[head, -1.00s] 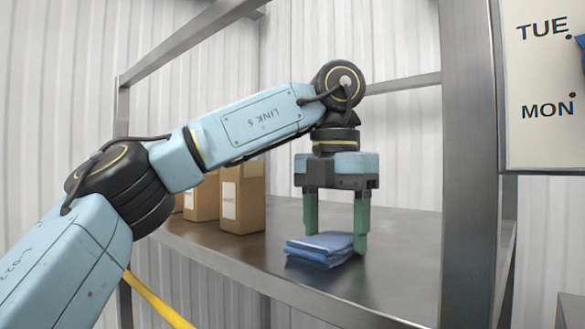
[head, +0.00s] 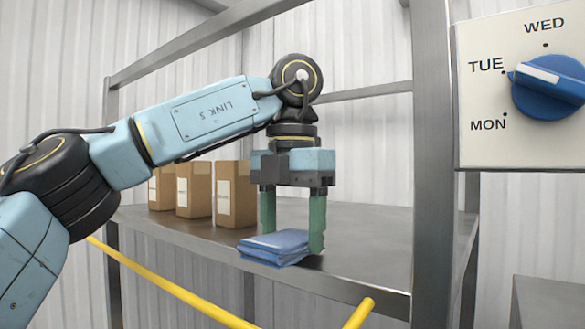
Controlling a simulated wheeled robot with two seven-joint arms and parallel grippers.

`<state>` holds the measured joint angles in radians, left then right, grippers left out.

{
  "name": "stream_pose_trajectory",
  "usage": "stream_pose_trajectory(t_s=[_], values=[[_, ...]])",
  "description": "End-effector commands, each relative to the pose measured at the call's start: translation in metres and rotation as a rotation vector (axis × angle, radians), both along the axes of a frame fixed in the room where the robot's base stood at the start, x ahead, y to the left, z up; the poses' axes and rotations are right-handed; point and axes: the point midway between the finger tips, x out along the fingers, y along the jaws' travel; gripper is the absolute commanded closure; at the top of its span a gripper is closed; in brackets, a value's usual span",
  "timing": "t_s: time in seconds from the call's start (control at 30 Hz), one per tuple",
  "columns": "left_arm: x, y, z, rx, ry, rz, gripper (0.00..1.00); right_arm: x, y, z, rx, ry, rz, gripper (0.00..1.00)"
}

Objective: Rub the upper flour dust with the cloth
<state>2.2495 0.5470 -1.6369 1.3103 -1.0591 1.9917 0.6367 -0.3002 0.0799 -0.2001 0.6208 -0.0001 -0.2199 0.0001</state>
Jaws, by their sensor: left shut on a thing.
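The cloth (head: 266,249) is a folded blue stack of layers, low at the front of the metal shelf (head: 372,262). My left gripper (head: 292,238) points down with its green fingers on either side of the cloth and is shut on it. The cloth overlaps the shelf's front edge in the picture; I cannot tell whether it touches the shelf or hangs just above it. I see no flour dust in this view. My right gripper is not in view.
Several brown boxes (head: 229,205) stand left of the gripper on the shelf. A metal post (head: 432,180) rises at the right. Beyond it is a panel (head: 478,105) with a blue dial (head: 548,95). Yellow bars (head: 165,285) cross below. The shelf right of the cloth is clear.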

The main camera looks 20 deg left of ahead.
Motion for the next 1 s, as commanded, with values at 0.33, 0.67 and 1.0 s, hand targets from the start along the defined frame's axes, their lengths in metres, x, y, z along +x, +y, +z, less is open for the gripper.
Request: stream_pose_trajectory(t_s=[0.33, 0.67, 1.0], values=[[-0.001, 0.0, 0.043, -0.001, -0.005, 0.002, 0.59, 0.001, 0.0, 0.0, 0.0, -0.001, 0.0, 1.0], [-0.004, 0.005, 0.072, -0.001, -0.005, 0.016, 0.59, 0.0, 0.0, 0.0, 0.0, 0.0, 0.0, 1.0], [-0.005, 0.008, 0.078, -0.005, -0.005, 0.019, 0.59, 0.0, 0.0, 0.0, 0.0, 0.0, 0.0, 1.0]])
